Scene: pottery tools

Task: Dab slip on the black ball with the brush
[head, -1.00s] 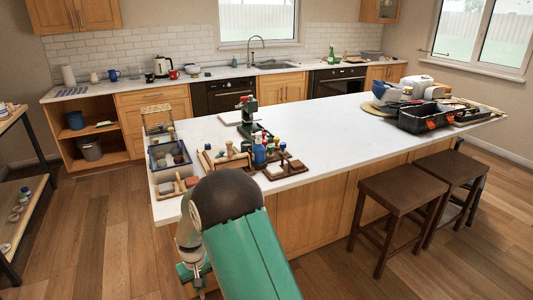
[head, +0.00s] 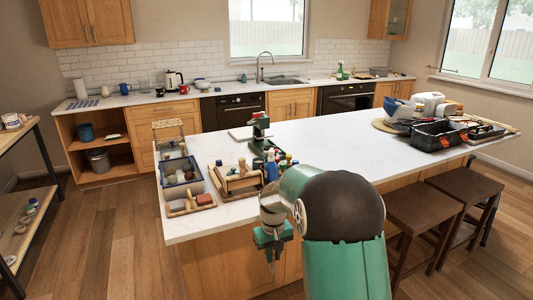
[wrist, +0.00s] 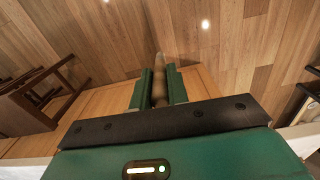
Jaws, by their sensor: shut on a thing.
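My gripper (head: 272,243) hangs in front of the near edge of the white counter, pointing down and off the worktop. In the wrist view my gripper (wrist: 159,78) is shut on a slim, tan and greyish tapered thing, which looks like the brush (wrist: 160,65). It stands between the two green fingers and its tip points toward the floor. A blue-rimmed tray (head: 163,183) on the counter's left end holds several small rounded things. I cannot tell which, if any, is the black ball. No slip container can be made out.
My arm hides part of the bottles. The counter's middle (head: 335,138) is clear. Stools (head: 425,215) stand at the right.

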